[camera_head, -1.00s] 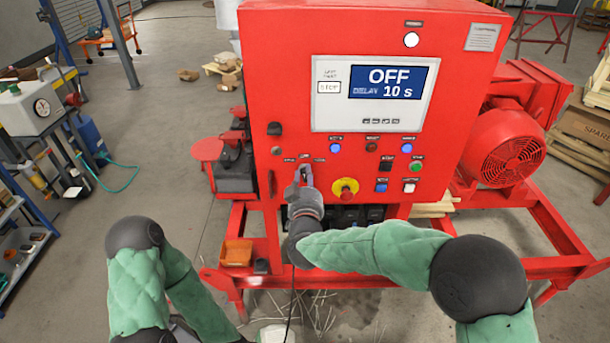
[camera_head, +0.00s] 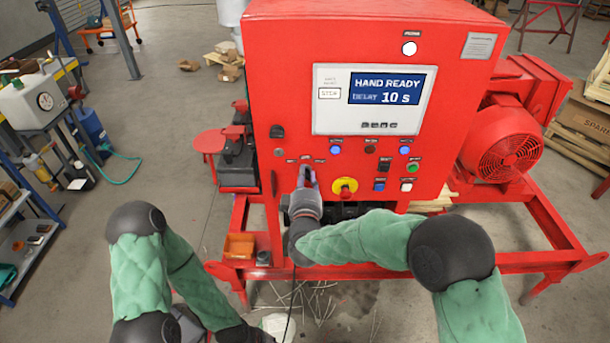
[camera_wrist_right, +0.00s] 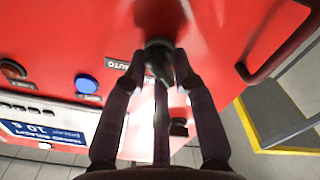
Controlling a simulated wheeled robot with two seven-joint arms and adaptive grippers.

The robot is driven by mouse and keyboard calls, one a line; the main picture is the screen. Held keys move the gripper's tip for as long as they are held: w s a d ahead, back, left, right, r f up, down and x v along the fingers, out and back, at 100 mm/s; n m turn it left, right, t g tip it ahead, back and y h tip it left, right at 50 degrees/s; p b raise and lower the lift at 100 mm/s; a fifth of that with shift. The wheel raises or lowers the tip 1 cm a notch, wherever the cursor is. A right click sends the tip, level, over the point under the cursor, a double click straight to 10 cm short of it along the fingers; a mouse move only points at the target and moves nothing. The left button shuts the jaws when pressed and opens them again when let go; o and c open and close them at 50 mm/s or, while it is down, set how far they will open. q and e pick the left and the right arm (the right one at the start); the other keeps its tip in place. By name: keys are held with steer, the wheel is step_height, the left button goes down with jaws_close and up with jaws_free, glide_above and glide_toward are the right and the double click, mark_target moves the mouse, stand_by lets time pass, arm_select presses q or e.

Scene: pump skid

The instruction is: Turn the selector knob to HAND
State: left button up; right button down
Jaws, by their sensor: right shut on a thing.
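The selector knob (camera_wrist_right: 160,62) is dark and sits on the red panel (camera_head: 290,100). In the right wrist view it is between the fingers of my right gripper (camera_wrist_right: 160,80), which is shut on it. An AUTO label (camera_wrist_right: 117,65) shows beside the knob. In the head view my right gripper (camera_head: 306,178) is at the panel and largely hides the knob. The display (camera_head: 384,90) reads HAND READY with DELAY 10 s. My left arm is low at the left, and its gripper is not clearly visible.
A red emergency stop on a yellow ring (camera_head: 344,188) is just right of my right gripper. Blue, black, green and white buttons lie farther right. A red handle (camera_wrist_right: 285,40) projects from the panel. An orange bin (camera_head: 239,245) sits on the lower frame.

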steer(key=shift+w+d+r, duration=0.1)
steer(key=shift+r, duration=0.2)
steer(key=c, duration=1.2)
jaws_free()
steer(key=shift+o, duration=0.2)
steer(key=shift+f, duration=0.1)
steer(key=s, duration=1.2)
steer(key=shift+f, duration=0.15)
